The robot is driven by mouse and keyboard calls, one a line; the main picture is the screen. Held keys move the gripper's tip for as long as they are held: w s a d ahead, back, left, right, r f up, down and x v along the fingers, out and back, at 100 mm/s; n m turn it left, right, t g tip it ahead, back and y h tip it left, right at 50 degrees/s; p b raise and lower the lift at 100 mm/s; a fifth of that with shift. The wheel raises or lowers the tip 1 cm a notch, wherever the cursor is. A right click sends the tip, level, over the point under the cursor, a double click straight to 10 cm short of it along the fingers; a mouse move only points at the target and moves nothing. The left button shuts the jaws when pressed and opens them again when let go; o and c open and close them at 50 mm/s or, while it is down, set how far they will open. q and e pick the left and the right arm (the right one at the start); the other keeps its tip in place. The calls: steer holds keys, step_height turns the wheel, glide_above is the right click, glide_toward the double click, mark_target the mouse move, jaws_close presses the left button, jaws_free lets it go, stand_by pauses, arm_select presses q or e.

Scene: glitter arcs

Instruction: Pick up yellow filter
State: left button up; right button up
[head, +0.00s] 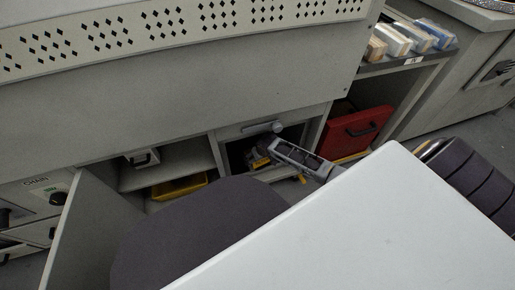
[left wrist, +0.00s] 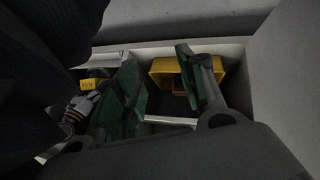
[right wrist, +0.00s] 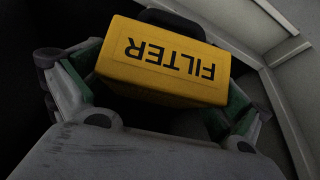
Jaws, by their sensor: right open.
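The yellow filter (right wrist: 165,62), a box with black FILTER lettering, fills the space between the two green-padded fingers of my right gripper (right wrist: 150,85) in the right wrist view. Those fingers are open on either side of it; I cannot tell whether the pads touch it. In the head view my right gripper (head: 268,152) reaches into a low dark cabinet compartment, where a little of the filter seems to show. The left wrist view shows part of the filter (left wrist: 88,84) at the left. My left gripper (left wrist: 165,85) is open and empty, its fingers apart above a yellow bin.
The yellow bin (head: 180,187) sits in the compartment left of the filter's. A red case (head: 355,132) stands in the compartment to the right. Compartment walls and the overhanging cabinet front (head: 160,110) hem in both grippers. Boxes (head: 392,40) lie on the upper right shelf.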

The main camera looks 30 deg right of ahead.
steer(key=c, duration=0.7)
steer(key=shift+c, duration=1.2)
arm_select(q)
steer(key=shift+s, duration=0.2)
arm_select(e)
steer(key=shift+r, duration=0.1)
steer(key=shift+s, duration=0.1)
steer(key=shift+s+a+r+p, duration=0.1)
steer(key=shift+s+r+p, duration=0.55)
steer(key=shift+r+p, duration=0.2)
arm_select(q)
steer(key=a+r+g+y+p, duration=0.2)
steer(key=r+p, duration=0.4)
steer(key=r, duration=0.8)
steer(key=shift+s+a+m+p, duration=0.3)
steer(key=shift+a+m+p, duration=0.1)
steer(key=shift+a, duration=0.15)
arm_select(e)
steer(key=s+a+r, duration=0.1)
steer(key=s+r, duration=0.5)
steer(key=s, duration=0.6)
steer(key=shift+s+a, duration=0.15)
steer(key=shift+a, duration=0.2)
arm_select(q)
steer(key=shift+s, duration=0.1)
